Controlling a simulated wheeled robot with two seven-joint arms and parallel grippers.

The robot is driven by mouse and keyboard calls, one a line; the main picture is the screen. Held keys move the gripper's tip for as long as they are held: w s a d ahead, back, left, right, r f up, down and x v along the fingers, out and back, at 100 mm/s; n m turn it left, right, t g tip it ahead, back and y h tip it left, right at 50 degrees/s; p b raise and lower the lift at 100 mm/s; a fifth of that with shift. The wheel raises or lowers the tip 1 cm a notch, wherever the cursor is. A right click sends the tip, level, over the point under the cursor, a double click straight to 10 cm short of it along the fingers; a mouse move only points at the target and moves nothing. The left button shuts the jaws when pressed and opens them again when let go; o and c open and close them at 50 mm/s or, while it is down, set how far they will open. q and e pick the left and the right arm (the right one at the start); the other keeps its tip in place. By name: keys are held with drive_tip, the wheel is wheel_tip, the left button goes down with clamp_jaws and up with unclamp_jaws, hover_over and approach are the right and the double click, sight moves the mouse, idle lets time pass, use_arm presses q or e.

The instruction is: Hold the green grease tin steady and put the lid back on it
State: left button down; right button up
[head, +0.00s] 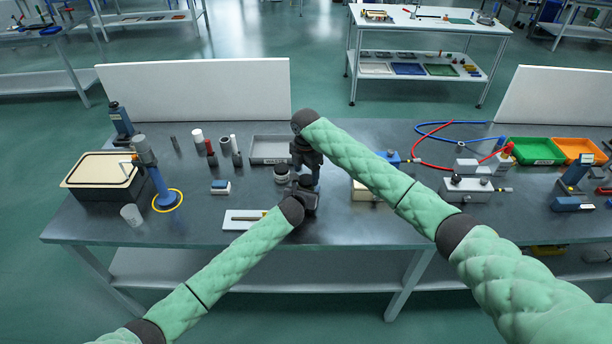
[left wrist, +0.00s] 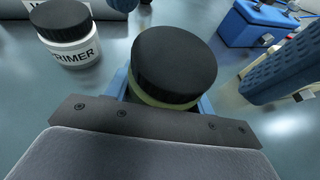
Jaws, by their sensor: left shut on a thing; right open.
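The green grease tin shows in the left wrist view as a green band (left wrist: 160,99) under a wide black lid (left wrist: 175,58). The lid sits on top of the tin and looks about level; whether it is fully seated I cannot tell. My left gripper (head: 306,196) is shut on the tin, with blue fingers on either side of it in the left wrist view. In the head view the grippers mostly hide the tin. My right gripper (head: 308,172) is open, just above and behind the left one, close to the tin; its fingertips are hard to make out.
A white primer jar (left wrist: 70,45) with a black lid stands left of the tin. A blue dotted block (left wrist: 285,70) is close on the right in the wrist view. A grey tray (head: 270,149) lies behind, a white plate (head: 240,219) in front.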

drive_tip(key=shift+r, duration=1.35)
drive_tip(key=shift+c, duration=0.4)
drive_tip(key=r+n, duration=0.3)
drive_tip(key=shift+w+d+r+n, duration=0.15)
drive_tip(key=shift+d+r+n, duration=0.1)
drive_tip(key=shift+d+n, duration=0.1)
drive_tip(key=shift+a+n, duration=0.4)
drive_tip(key=shift+n, duration=0.45)
